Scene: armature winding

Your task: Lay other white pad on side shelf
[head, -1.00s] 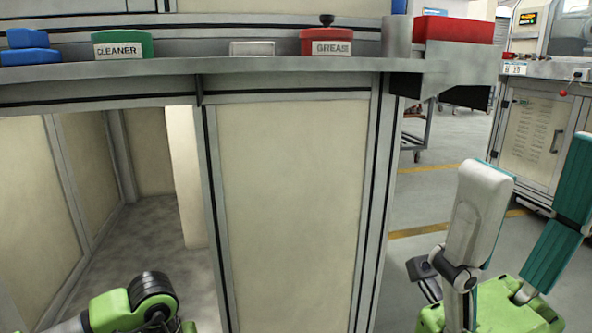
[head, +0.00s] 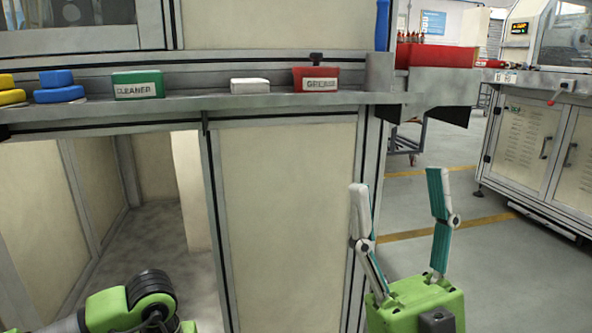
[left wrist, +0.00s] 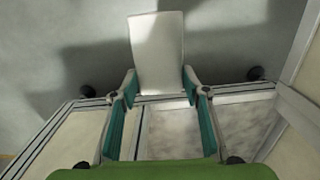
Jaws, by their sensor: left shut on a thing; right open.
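A white pad (left wrist: 157,45) stands between the fingertips of my left gripper (left wrist: 160,84) in the left wrist view, and the gripper is shut on it. That gripper and its pad are out of the head view; only part of my left arm shows there, at bottom left. Another white pad (head: 249,86) lies on the long grey shelf (head: 215,104) in the head view, between the green and red blocks. My right gripper (head: 398,182) is open and empty, fingers up, in front of the cabinet's right edge. I cannot tell which ledge is the side shelf.
On the long shelf are yellow pads (head: 10,97), blue pads (head: 58,95), a green CLEANER block (head: 137,92) and a red GREASE block (head: 316,87). A red bin (head: 437,56) sits at the shelf's right end. Open floor (head: 480,230) lies to the right.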

